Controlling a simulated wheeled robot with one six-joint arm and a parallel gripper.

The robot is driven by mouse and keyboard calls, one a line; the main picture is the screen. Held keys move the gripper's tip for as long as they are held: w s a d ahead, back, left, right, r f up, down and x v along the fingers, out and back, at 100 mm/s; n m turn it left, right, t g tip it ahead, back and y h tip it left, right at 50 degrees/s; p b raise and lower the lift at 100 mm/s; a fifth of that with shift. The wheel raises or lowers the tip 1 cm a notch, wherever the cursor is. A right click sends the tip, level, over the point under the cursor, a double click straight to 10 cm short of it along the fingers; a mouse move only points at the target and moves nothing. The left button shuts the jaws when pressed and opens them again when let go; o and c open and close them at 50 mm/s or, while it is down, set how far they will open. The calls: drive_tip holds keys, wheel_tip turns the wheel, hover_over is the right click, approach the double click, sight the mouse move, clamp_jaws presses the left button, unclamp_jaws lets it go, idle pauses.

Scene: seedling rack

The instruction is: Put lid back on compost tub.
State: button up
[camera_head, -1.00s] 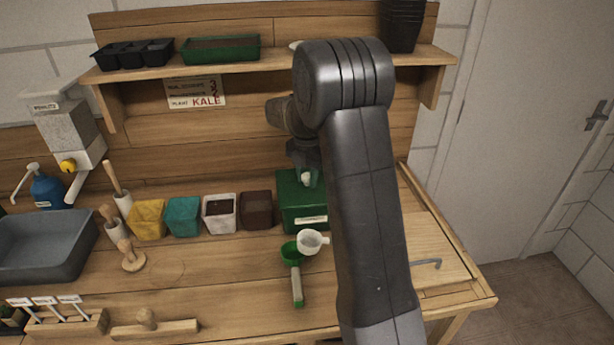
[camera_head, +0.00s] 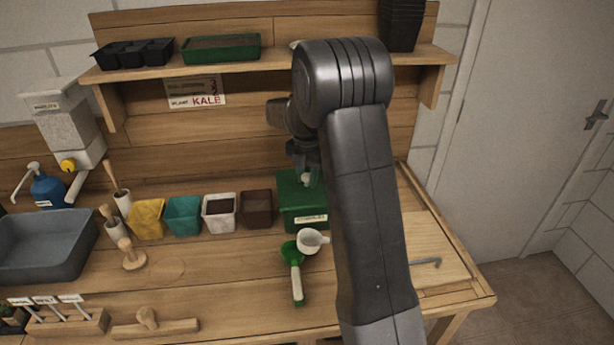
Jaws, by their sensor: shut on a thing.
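The compost tub (camera_head: 305,217) is a green box with a white label on its front, at the back of the bench right of the pots. A green lid (camera_head: 289,187) with a pale knob lies over its top. My gripper (camera_head: 307,179) is above the tub, shut on the lid's knob. My arm hides the tub's right side. I cannot tell whether the lid is fully seated on the rim.
A white cup (camera_head: 309,241) and a green scoop (camera_head: 292,262) lie in front of the tub. Yellow (camera_head: 147,220), teal (camera_head: 184,216), white (camera_head: 219,213) and brown (camera_head: 257,209) pots stand to its left. A shelf (camera_head: 270,61) runs above.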

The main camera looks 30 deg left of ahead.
idle(0.3)
drive_tip(key=o, duration=1.5)
drive_tip(key=shift+o, duration=0.2)
drive_tip(key=shift+r+p, duration=2.65)
drive_tip(key=shift+r, duration=0.9)
clamp_jaws()
